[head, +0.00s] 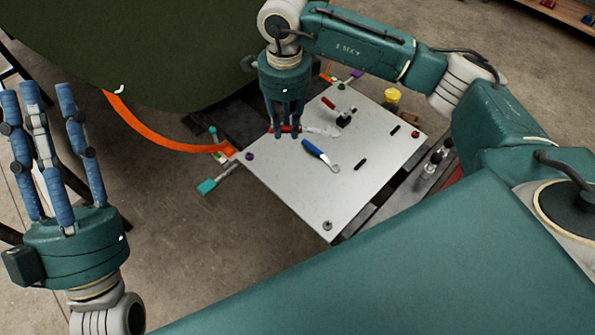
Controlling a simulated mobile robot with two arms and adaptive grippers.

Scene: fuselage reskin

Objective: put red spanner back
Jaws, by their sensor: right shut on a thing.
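The red spanner (319,130) has a red handle and a silver head pointing right. It is at the white board (345,200); I cannot tell whether it touches the surface. My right gripper (286,132) points down over the board's left part and is shut on the red handle, its fingers hiding part of it. My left gripper (52,110) is at the far left with its fingers spread upward, open and empty, well away from the board.
A blue-handled spanner (316,151) lies just in front of the red one. Another red-handled tool (329,103) is by a black piece (344,119) behind it. A yellow-topped item (391,97) stands at the board's back edge. An orange strip (150,134) and green fuselage (140,50) lie left and behind.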

